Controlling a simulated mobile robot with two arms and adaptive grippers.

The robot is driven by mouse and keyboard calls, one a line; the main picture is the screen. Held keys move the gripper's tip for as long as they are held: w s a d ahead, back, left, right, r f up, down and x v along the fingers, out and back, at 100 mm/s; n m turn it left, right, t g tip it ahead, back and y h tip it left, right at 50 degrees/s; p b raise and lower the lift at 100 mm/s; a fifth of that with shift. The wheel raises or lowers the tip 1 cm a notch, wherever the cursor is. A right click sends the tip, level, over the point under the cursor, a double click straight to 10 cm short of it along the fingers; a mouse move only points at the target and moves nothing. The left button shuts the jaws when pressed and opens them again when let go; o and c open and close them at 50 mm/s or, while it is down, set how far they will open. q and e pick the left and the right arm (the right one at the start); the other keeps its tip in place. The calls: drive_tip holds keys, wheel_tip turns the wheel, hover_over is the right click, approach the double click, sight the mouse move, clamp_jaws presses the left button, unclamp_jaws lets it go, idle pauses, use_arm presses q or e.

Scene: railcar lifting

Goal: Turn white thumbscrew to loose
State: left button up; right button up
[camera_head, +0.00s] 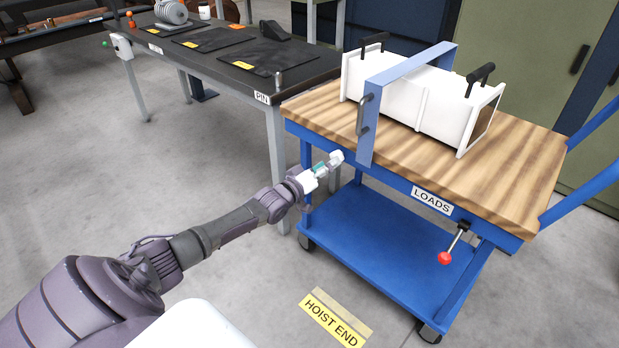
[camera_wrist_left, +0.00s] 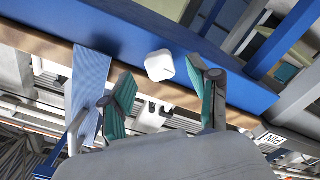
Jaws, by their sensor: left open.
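The white thumbscrew (camera_head: 336,157) sits at the blue front edge of the loads cart, left of the blue strap-like bracket. In the left wrist view the thumbscrew (camera_wrist_left: 160,66) is a rounded white knob with a short dark line on its face, against the blue rail. My left gripper (camera_head: 325,167) is just in front of it, reaching in from the left. In the wrist view its two teal-padded fingers (camera_wrist_left: 162,88) are spread, with the knob beyond and roughly between their tips. I see no clear contact. My right gripper is not in view.
The blue cart with its wooden top (camera_head: 540,165) carries a white box-like load (camera_head: 400,95) under a blue bracket (camera_head: 369,130). A red-knobbed lever (camera_head: 444,258) sticks out at the front right. A dark table (camera_head: 290,55) stands behind left.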

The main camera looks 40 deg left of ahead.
use_arm(q)
drive_tip(key=s, duration=0.8)
drive_tip(key=shift+s+a, duration=0.25)
drive_tip(key=shift+a, duration=0.1)
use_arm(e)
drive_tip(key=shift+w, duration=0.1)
